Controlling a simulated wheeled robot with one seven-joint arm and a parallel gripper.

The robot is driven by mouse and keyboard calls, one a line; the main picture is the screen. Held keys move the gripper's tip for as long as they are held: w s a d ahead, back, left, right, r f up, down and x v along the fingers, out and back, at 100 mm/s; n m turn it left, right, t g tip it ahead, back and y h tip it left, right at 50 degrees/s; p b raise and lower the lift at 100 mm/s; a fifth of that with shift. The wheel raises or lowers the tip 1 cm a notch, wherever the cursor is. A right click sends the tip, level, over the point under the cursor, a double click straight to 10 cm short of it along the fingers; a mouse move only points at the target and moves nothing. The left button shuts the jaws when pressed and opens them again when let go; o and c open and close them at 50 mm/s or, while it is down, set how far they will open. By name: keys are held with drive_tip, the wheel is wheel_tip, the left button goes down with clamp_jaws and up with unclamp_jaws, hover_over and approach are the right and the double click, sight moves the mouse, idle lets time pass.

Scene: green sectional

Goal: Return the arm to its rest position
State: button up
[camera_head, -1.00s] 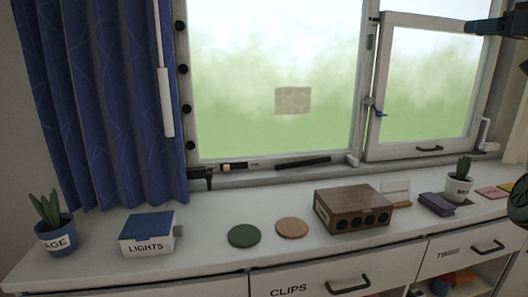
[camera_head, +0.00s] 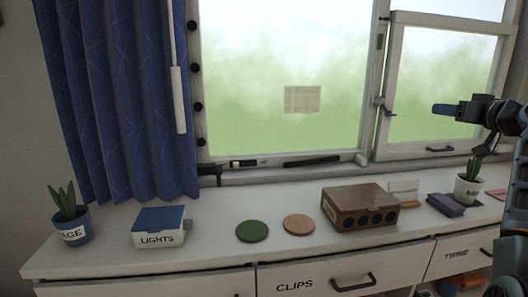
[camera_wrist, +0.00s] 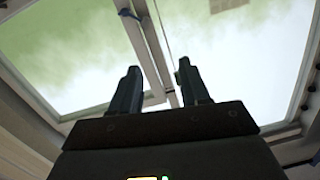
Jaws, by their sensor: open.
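My gripper (camera_head: 448,109) is at the right side of the head view, raised in front of the right window pane and above the counter. In the wrist view its two fingers (camera_wrist: 157,90) stand apart with nothing between them. The window frame and bright panes show beyond them. My dark arm comes in from the right edge of the head view.
The white counter (camera_head: 120,238) holds a plant pot (camera_head: 70,228), a LIGHTS box (camera_head: 158,228), green (camera_head: 252,231) and tan (camera_head: 299,225) discs, a wooden box (camera_head: 358,207) and a right-hand plant pot (camera_head: 468,189). The window (camera_head: 285,85) stands behind. A blue curtain (camera_head: 115,100) hangs left.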

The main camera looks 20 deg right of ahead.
drive_tip(key=s+a+f+g, duration=0.1)
drive_tip(key=a+f, duration=0.3)
drive_tip(key=f, duration=0.3)
drive_tip(key=a+f+m+h, duration=0.1)
drive_tip(key=a+f, duration=0.3)
drive_tip(key=f, duration=0.3)
drive_tip(key=s+a+f+g, duration=0.1)
drive_tip(key=a+f, duration=0.3)
drive_tip(key=f, duration=0.3)
drive_tip(key=s+a+f+g, duration=0.1)
drive_tip(key=s+a+f, duration=0.9)
drive_tip(key=a+f, duration=0.45)
drive_tip(key=s+a+f+n, duration=0.2)
drive_tip(key=s+a, duration=1.2)
drive_tip(key=s, duration=0.2)
drive_tip(key=s+a+r+n+y, duration=0.1)
drive_tip(key=s+a+r, duration=0.3)
drive_tip(key=s, duration=0.4)
drive_tip(key=s+a+r+n+t+y, duration=0.1)
drive_tip(key=s+a+r+y, duration=0.2)
drive_tip(key=s+a+r, duration=0.2)
drive_tip(key=s+r, duration=0.1)
drive_tip(key=s, duration=0.2)
drive_tip(key=shift+a+n, duration=0.15)
drive_tip(key=shift+n, duration=0.15)
